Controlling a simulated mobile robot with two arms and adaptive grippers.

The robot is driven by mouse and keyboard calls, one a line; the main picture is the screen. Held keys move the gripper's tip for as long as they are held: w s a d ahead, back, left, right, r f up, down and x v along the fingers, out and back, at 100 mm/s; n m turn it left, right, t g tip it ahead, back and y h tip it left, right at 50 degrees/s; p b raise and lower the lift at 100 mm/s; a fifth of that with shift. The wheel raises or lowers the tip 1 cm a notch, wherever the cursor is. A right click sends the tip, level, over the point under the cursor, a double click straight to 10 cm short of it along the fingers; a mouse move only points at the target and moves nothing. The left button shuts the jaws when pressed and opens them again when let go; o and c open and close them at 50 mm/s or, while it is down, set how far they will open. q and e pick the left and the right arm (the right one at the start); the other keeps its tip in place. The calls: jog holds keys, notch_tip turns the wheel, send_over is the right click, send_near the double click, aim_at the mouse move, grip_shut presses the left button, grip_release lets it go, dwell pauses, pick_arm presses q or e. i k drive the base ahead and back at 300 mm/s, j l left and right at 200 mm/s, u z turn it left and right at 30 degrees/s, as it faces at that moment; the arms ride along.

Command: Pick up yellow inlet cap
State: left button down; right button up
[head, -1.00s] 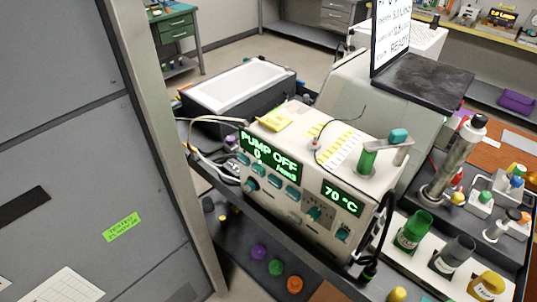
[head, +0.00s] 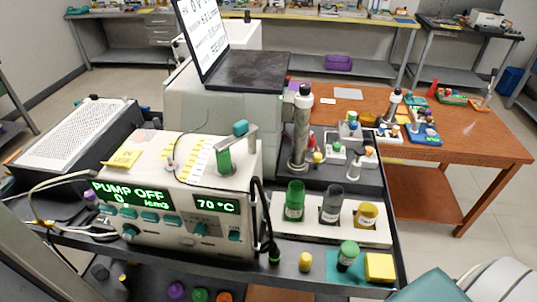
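Several yellow items could be the yellow inlet cap, and I cannot tell for certain which one it is. A small rounded yellow cap (head: 305,262) stands on the front edge of the dark bench top. Another small yellow piece (head: 318,157) sits beside the upright metal cylinder (head: 299,130). Neither of my grippers is in view. A teal and white part of my own arm shows at the bottom right corner.
The pump unit (head: 165,240) reads "PUMP OFF" and 70 °C. A white rack holds green (head: 294,203), grey (head: 331,205) and yellow (head: 367,215) containers. A green-capped vial (head: 347,256) and yellow block (head: 380,267) are on a teal mat. A wooden table (head: 470,150) stands behind right.

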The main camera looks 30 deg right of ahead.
aim_at(305, 260)
jog(key=k+z, duration=0.1)
jog(key=z, duration=1.05)
